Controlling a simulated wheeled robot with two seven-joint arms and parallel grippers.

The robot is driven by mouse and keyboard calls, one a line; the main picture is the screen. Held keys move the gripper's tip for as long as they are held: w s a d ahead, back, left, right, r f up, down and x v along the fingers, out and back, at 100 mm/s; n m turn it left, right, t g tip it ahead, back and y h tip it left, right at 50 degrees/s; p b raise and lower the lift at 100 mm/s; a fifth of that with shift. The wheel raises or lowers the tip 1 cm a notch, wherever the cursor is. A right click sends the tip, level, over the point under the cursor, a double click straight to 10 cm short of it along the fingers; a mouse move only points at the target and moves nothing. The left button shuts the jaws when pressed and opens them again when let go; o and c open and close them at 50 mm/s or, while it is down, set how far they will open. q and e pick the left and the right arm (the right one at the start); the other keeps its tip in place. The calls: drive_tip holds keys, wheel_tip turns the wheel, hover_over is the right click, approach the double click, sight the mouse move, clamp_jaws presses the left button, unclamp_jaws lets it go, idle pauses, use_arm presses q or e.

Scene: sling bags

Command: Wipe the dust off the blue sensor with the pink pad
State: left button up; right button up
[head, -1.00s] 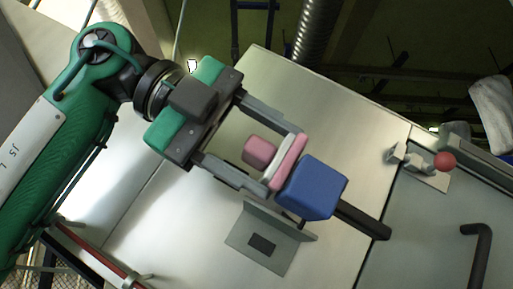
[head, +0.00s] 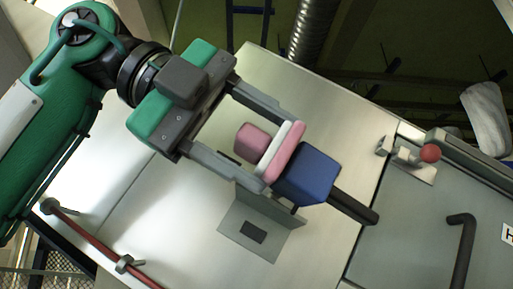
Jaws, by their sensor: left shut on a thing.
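The blue sensor (head: 308,172) is a box on a dark bar (head: 352,206), above a grey metal bracket (head: 262,226). The pink pad (head: 289,152) has a white layer and a pink grip block (head: 251,138). My left gripper (head: 271,151) is shut on the pink pad, its two long fingers on either side of it. The pad's face lies against or right beside the sensor's near left side; I cannot tell whether they touch. No dust can be made out on the sensor. My right gripper is not in view.
A pale metal panel (head: 190,215) lies behind the gripper and sensor. A red ball knob (head: 430,153) on a lever, a dark handle (head: 462,250) and a white roll (head: 486,118) are at the right. A red rail (head: 95,243) runs at lower left.

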use_arm(q)
drive_tip(key=shift+s+f+b, duration=0.3)
drive_tip(key=shift+f+b, duration=0.1)
drive_tip(key=shift+b, duration=0.05)
drive_tip(key=shift+c, duration=0.4)
drive_tip(key=shift+s+f+b, duration=0.45)
drive_tip(key=shift+s+b, duration=0.1)
drive_tip(key=shift+c, duration=1.1)
drive_tip(key=shift+s+a+r, duration=0.1)
drive_tip(key=shift+s+a, duration=0.2)
drive_tip(key=shift+a, duration=0.1)
drive_tip(key=shift+w+d+r, duration=0.15)
drive_tip(key=shift+d+r, duration=0.05)
drive_tip(key=shift+r, duration=0.05)
drive_tip(key=shift+w+d+r+p, duration=0.1)
drive_tip(key=shift+w+r+p, duration=0.3)
drive_tip(key=shift+w+p, duration=0.25)
drive_tip(key=shift+w+d+r+p, duration=0.1)
drive_tip(key=shift+w+r+p, duration=0.1)
drive_tip(key=shift+p, duration=0.1)
drive_tip(key=shift+c, duration=0.6)
drive_tip(key=shift+w+d, duration=0.1)
drive_tip(key=shift+w, duration=0.45)
drive_tip(key=shift+w+r+p, duration=0.4)
drive_tip(key=shift+w+p, duration=0.25)
drive_tip(key=shift+w+d+r, duration=0.15)
drive_tip(key=shift+w+d, duration=0.05)
drive_tip(key=shift+w, duration=0.1)
drive_tip(key=shift+a, duration=0.1)
